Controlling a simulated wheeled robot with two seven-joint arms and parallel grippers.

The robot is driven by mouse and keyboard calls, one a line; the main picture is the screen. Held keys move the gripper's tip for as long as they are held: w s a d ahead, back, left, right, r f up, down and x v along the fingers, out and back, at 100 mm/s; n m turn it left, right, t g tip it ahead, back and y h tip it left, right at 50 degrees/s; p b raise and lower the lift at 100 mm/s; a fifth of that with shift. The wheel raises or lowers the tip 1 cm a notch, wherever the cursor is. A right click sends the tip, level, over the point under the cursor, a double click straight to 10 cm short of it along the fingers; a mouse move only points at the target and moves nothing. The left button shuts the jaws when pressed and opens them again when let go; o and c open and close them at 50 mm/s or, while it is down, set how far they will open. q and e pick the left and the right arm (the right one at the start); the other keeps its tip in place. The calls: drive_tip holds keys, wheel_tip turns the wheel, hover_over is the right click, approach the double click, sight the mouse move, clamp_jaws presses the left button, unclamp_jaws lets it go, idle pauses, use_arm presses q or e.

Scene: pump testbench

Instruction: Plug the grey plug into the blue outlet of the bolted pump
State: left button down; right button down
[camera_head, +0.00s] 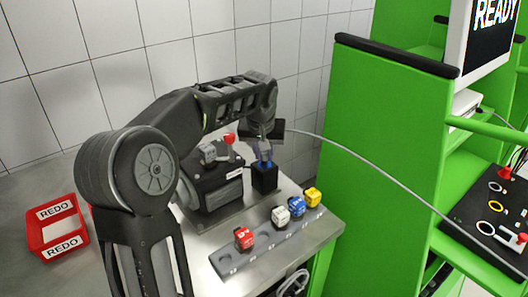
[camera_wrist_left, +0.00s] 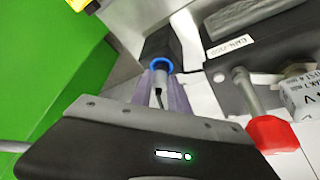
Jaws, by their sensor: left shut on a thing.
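My left gripper (camera_head: 263,150) points down over the blue outlet (camera_head: 264,163), which tops a small black block beside the black pump body (camera_head: 215,180). In the left wrist view the gripper (camera_wrist_left: 160,92) is shut on the grey plug (camera_wrist_left: 158,82), with a finger on either side. The plug's end is at the blue ring of the outlet (camera_wrist_left: 163,64); I cannot tell how deep it sits. The grey cable (camera_head: 370,160) runs from the gripper to the right. My right gripper is not in view.
A red knob (camera_head: 229,138) stands on the pump close to my gripper. A grey rack (camera_head: 280,240) with red, white, blue and yellow blocks lies in front. A red REDO bin (camera_head: 52,228) is at left, a green frame (camera_head: 380,130) at right.

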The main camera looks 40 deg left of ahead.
use_arm(q)
drive_tip(key=shift+f+b, duration=0.7)
drive_tip(key=shift+f, duration=0.25)
drive_tip(key=c, duration=1.2)
unclamp_jaws()
drive_tip(key=shift+o, duration=0.6)
drive_tip(key=shift+o, duration=1.4)
drive_tip(key=shift+r+p, duration=0.5)
drive_tip(key=shift+r, duration=0.15)
drive_tip(key=shift+r+p, duration=2.6)
drive_tip(key=shift+r, duration=0.8)
